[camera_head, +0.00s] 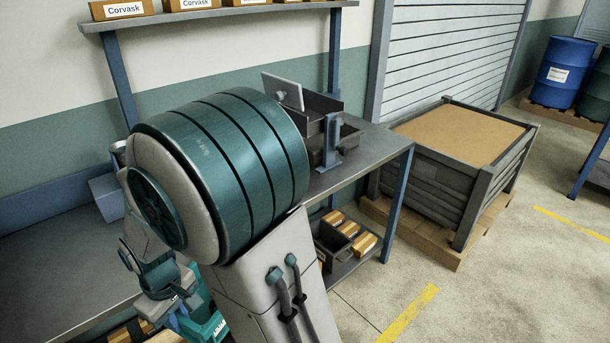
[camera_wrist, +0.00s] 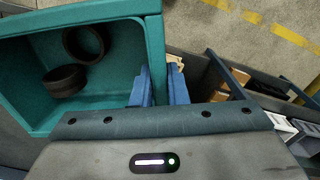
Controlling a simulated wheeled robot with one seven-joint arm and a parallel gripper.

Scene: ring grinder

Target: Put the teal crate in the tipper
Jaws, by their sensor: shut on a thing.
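The teal crate (camera_wrist: 100,12) fills the upper left of the wrist view, with two dark rings (camera_wrist: 83,44) inside it. My gripper (camera_wrist: 162,80) is shut on the crate's side wall, one blue finger inside and one outside. In the head view a bit of the teal crate (camera_head: 212,328) shows at the bottom, mostly hidden by my arm. A dark grey cradle (camera_head: 322,104) with a blue-grey post stands on the bench at centre; it looks like the tipper. My arm hides its left part.
The steel bench (camera_head: 370,151) has a lower shelf with a dark bin and orange-brown boxes (camera_head: 364,243). A large grey crate (camera_head: 425,180) stands on a pallet at right. Boxes line the shelf above. The floor at lower right is clear.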

